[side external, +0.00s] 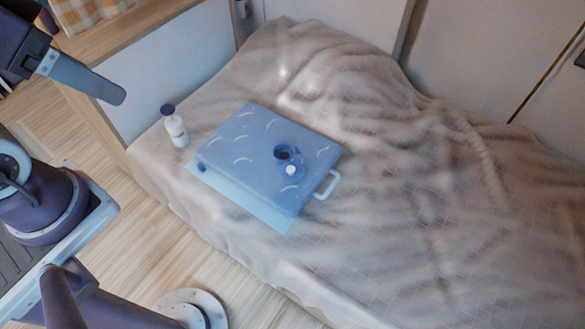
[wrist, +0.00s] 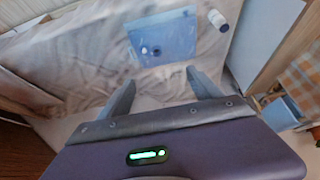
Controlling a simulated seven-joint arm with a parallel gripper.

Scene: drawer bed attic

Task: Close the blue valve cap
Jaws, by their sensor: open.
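A flat, light-blue cushion-like case (side external: 245,140) lies on the bed, and it also shows in the wrist view (wrist: 175,45). Near its right side is a blue valve (side external: 280,153) with a dark round opening. A small white round piece (side external: 291,170) sits beside the opening; I cannot tell how it is attached.
A white bottle (side external: 176,131) with a dark cap stands on the bed left of the case; it also shows in the wrist view (wrist: 217,20). A white handle (side external: 327,185) juts from the case's right side. The wrinkled bedspread (side external: 400,210) is otherwise clear. A wood-edged panel (side external: 165,80) borders the bed.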

